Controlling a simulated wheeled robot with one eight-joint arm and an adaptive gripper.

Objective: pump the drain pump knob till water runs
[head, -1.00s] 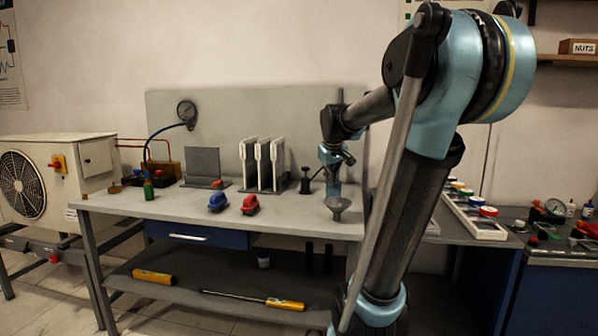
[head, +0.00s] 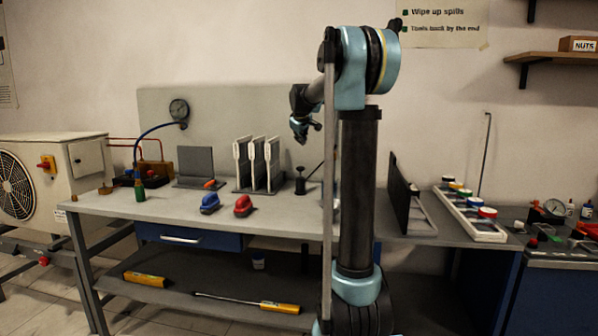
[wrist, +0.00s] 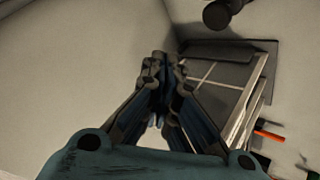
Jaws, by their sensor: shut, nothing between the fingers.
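A small black pump (head: 300,186) with a round black knob on top (head: 300,168) stands on the grey workbench (head: 110,205), right of the white racks. A thin dark lever or rod slants up to its right. My gripper (head: 301,138) is above the knob in the head view, apart from it. The wrist view shows its fingers (wrist: 160,62) together and empty. A dark round shape (wrist: 217,14) at the top edge there looks like the knob, beyond the fingertips. No running water shows. My arm hides the bench right of the pump.
White upright racks (head: 257,162) stand close left of the pump. A red tool (head: 243,205) and a blue one (head: 210,203) lie in front. A gauge (head: 179,110) with a blue hose is at the back.

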